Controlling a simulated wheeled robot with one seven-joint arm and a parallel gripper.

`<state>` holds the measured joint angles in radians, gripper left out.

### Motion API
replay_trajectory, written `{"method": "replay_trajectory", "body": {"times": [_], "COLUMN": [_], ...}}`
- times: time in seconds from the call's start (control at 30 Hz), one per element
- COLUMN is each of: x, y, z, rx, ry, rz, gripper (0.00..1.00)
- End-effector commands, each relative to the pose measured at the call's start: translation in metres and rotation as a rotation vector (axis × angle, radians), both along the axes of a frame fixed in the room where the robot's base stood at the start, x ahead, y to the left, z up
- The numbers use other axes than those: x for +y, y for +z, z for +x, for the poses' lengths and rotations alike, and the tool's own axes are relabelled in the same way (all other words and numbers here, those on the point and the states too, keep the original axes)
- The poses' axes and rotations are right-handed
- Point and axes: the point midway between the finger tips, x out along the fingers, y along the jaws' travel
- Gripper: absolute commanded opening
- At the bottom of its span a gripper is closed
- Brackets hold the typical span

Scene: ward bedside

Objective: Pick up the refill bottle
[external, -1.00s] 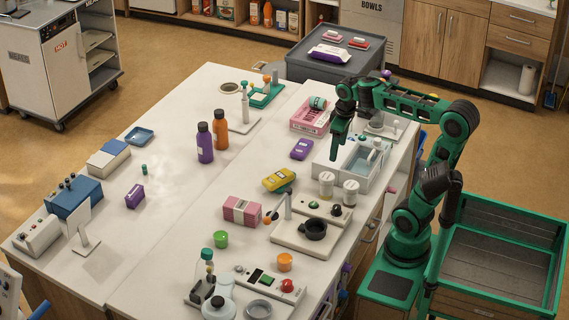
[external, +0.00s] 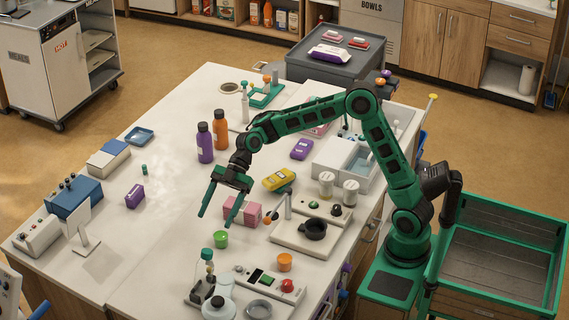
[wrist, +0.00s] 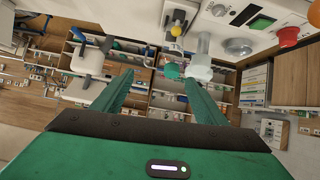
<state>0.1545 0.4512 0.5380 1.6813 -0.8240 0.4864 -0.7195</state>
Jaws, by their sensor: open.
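My gripper (external: 215,221) is open and empty, its fingers pointing down over the middle of the white counter, above its surface. In the wrist view my gripper (wrist: 160,78) shows both green fingers apart. A purple bottle (external: 205,143) and an orange bottle (external: 221,130), both dark-capped, stand behind my gripper. I cannot tell which bottle is the refill bottle.
A pink box (external: 242,211) is close to the right of my gripper. A panel with a red button (external: 287,285) lies near the clear bottle.

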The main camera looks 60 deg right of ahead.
Motion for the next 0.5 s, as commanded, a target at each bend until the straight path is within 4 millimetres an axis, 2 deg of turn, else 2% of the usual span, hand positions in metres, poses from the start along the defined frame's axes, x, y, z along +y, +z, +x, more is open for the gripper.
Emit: {"method": "replay_trajectory", "body": {"times": [0.1, 0.3, 0.4, 0.5], "x": [0.021, 0.046, 0.043, 0.043], "y": [0.008, 0.024, -0.015, -0.042], "z": [-0.003, -0.008, -0.009, -0.009], "rx": [-0.014, -0.035, -0.028, -0.029], "ry": [0.050, 0.113, 0.108, 0.108], "rz": [0.076, 0.190, 0.180, 0.180], "gripper": [0.66, 0.66, 0.66, 0.66]}}
